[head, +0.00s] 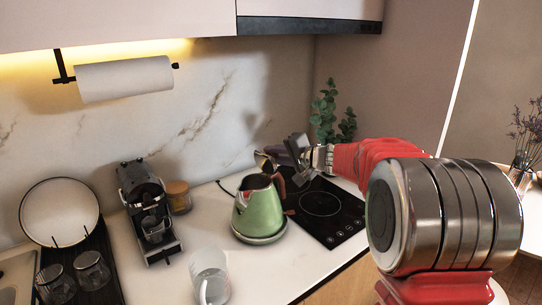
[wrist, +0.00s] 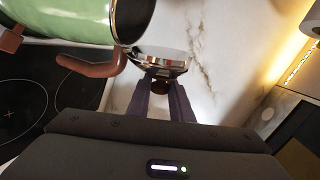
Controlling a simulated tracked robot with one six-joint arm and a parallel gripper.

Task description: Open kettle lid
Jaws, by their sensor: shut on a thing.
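The green kettle (head: 259,212) stands on its round base on the counter, with its dark mouth uncovered. In the wrist view the kettle (wrist: 75,20) is at the upper left, its open rim and brown handle (wrist: 95,65) showing. My gripper (head: 279,156) is above and behind the kettle. In the wrist view my gripper (wrist: 165,82) is shut on the knob of the shiny metal lid (wrist: 160,55). The lid is tilted and apart from the kettle's mouth. It also shows in the head view (head: 264,162).
The black cooktop (head: 322,204) is right of the kettle. A clear jug (head: 209,277) stands at the front, a coffee machine (head: 149,212) and a lidded jar (head: 179,197) to the left. A plant (head: 328,112) is behind. Counter between jug and kettle is clear.

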